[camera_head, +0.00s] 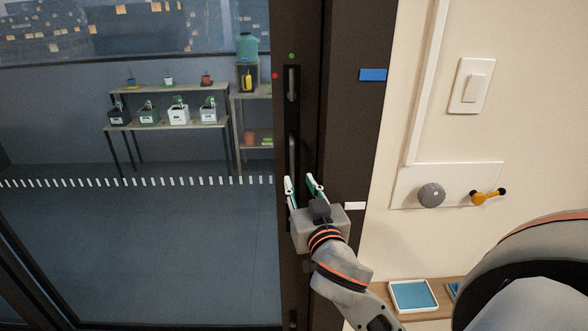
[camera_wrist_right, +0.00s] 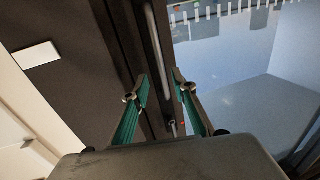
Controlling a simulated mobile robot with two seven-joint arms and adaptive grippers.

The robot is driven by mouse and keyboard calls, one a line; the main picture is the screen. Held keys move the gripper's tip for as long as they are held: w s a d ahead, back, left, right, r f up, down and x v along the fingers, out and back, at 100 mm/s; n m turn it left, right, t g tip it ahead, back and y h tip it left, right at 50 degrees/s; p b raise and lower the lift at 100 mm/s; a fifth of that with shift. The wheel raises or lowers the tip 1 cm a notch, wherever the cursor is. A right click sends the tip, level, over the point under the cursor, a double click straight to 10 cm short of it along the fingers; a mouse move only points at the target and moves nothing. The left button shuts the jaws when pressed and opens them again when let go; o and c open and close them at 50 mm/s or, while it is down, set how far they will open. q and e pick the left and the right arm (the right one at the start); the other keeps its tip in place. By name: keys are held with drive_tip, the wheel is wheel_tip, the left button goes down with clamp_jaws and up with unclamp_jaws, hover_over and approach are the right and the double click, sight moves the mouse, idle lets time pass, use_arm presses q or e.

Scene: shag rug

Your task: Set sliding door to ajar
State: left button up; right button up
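The sliding door is a large glass pane in a dark frame (camera_head: 305,105), filling the left of the head view. Its upright stile stands beside the dark jamb (camera_head: 350,130); I cannot tell whether there is a gap. A vertical bar handle (camera_head: 292,155) is on the stile, and it also shows in the right wrist view (camera_wrist_right: 157,50). My right gripper (camera_head: 301,181) is open and empty at the lower part of the handle. In the right wrist view its fingers (camera_wrist_right: 160,84) point toward the bar, which shows between them. Contact is not clear. My left gripper is out of view.
A blue marker (camera_head: 372,75) and a white marker (camera_head: 355,206) are on the jamb. The wall at right has a switch (camera_head: 471,87), a grey knob (camera_head: 431,195) and an orange lever (camera_head: 486,197). A blue tray (camera_head: 413,296) lies below. Plant shelves stand behind the glass.

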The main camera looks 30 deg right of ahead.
sight(294, 171)
drive_tip(key=x, duration=0.7)
drive_tip(key=shift+w+d+f+p, duration=0.1)
drive_tip(key=shift+w+f+p, duration=0.1)
drive_tip(key=shift+p, duration=0.15)
clamp_jaws()
